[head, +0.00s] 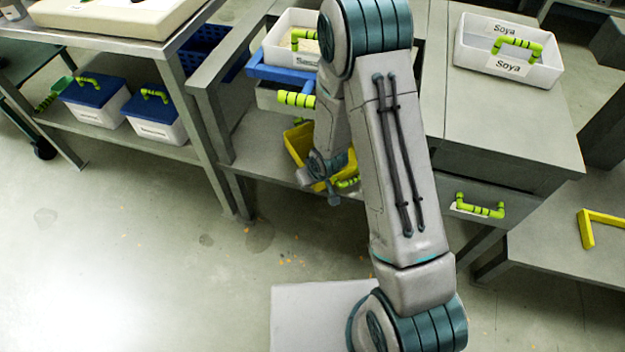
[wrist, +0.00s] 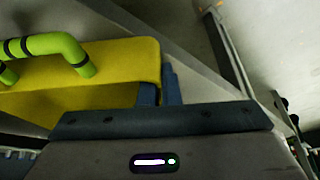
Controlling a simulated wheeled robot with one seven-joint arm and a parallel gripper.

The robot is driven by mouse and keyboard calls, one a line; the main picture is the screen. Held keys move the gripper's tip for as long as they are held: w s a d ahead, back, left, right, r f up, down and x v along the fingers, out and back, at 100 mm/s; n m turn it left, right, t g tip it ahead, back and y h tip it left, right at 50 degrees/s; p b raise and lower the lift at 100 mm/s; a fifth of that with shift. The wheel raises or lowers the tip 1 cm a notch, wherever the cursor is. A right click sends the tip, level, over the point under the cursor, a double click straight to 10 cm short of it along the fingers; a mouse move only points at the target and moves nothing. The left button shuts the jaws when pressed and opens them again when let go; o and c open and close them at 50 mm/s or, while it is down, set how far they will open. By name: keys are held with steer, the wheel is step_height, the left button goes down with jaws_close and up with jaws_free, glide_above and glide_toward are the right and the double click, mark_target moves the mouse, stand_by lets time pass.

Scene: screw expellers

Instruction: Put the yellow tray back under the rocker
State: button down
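The yellow tray (head: 297,146) with a green handle is on or just above the lower shelf of the middle table, partly hidden by my arm. My gripper (head: 322,172) is at its near side. In the wrist view the yellow tray (wrist: 110,62) fills the upper left, with its green handle in the corner. The two fingers of my gripper (wrist: 160,88) are close together around the tray's edge and look shut on it. A blue frame (head: 283,76), which seems to be the rocker, holds a white box (head: 283,52) above the tray.
A grey drawer with a green handle (head: 296,99) sits below the blue frame. Table legs (head: 232,170) stand left of the tray. A white Soya tray (head: 510,62) is on the right tabletop, above a drawer handle (head: 480,208). Blue-lidded boxes (head: 95,95) are at left. The front floor is open.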

steer(key=shift+r, duration=0.1)
steer(key=c, duration=1.6)
jaws_free()
steer(key=shift+c, duration=0.2)
steer(key=s+d+r+m+h+p, duration=0.1)
steer(key=s+d+r, duration=0.2)
steer(key=r, duration=0.5)
steer(key=s+d+r+m+p, duration=0.1)
steer(key=s+d+r+p, duration=0.15)
steer(key=r, duration=0.45)
steer(key=s+d+r+h, duration=0.1)
steer(key=s+d+r, duration=0.25)
steer(key=r, duration=0.45)
steer(key=s+d+r+m+g, duration=0.2)
steer(key=s+d+r+g, duration=0.1)
steer(key=s+r, duration=0.6)
steer(key=shift+s+r+m, duration=0.15)
steer(key=shift+s+m, duration=0.25)
steer(key=shift+s, duration=0.5)
